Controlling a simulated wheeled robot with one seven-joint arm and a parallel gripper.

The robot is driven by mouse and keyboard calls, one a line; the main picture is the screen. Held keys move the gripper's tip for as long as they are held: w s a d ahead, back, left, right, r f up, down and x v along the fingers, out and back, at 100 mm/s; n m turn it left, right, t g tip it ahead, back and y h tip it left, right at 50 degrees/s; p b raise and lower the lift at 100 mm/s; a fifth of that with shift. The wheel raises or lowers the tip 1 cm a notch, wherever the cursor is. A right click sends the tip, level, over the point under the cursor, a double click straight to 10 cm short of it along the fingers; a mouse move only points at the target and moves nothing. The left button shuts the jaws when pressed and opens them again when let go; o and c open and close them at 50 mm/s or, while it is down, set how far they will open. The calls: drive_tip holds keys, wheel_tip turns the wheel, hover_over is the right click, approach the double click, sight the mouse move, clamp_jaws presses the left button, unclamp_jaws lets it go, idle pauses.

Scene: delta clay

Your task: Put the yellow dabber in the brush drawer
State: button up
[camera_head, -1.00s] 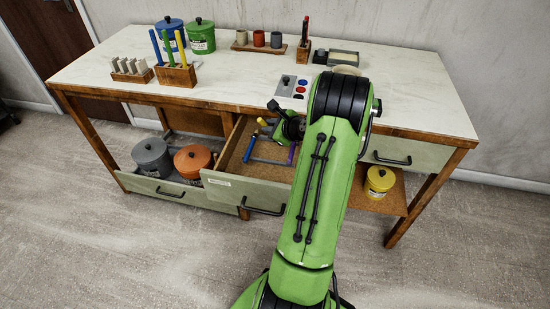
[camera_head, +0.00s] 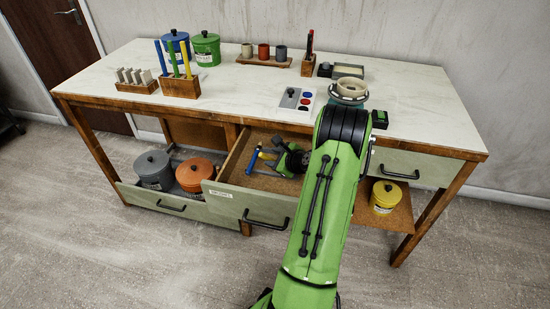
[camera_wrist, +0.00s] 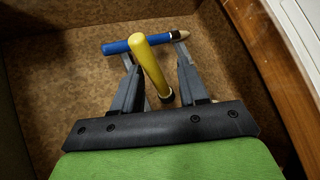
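The yellow dabber (camera_wrist: 152,68) lies tilted between my gripper's two fingers in the wrist view, with visible gaps to both fingers. Its thick end overlaps a blue-handled brush (camera_wrist: 118,46), and its dark end points back toward my palm. Whether it touches the brush or the drawer floor is unclear. My gripper (camera_wrist: 155,62) is open and down inside the open brush drawer (camera_head: 250,205). In the head view the dabber (camera_head: 266,155) shows as a small yellow piece beside my gripper (camera_head: 272,159). My arm hides the drawer's right part.
The drawer's brown floor (camera_wrist: 60,100) is bare around the brush. A lower left drawer (camera_head: 165,200) stands open with grey (camera_head: 153,171) and orange (camera_head: 194,175) pots. A yellow pot (camera_head: 384,196) stands on the right shelf. Brush blocks and pots stand on the tabletop (camera_head: 235,95).

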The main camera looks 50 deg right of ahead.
drive_tip(key=shift+r, duration=0.1)
drive_tip(key=p+v, duration=0.3)
drive_tip(key=v, duration=0.9)
drive_tip(key=w+a+r+n+g+y, duration=0.2)
drive_tip(key=w+a+r+n, duration=0.2)
drive_tip(key=a+n, duration=0.5)
drive_tip(key=w+a+r+n+g+y, duration=0.15)
drive_tip(key=w+a+r+n, duration=0.35)
drive_tip(key=a, duration=0.6)
drive_tip(key=s+a+r+n+g, duration=0.1)
drive_tip(key=s+a+r+n, duration=0.15)
drive_tip(key=a+n, duration=0.3)
drive_tip(key=s+a+r+n+g, duration=0.1)
drive_tip(key=s+a+n, duration=0.25)
drive_tip(key=a, duration=0.25)
drive_tip(key=s+a+r+n, duration=0.2)
drive_tip(key=s+a+n, duration=0.3)
drive_tip(key=s+n, duration=0.4)
drive_tip(key=shift+s+r, duration=0.4)
drive_tip(key=shift+s, duration=0.35)
drive_tip(key=shift+a, duration=0.1)
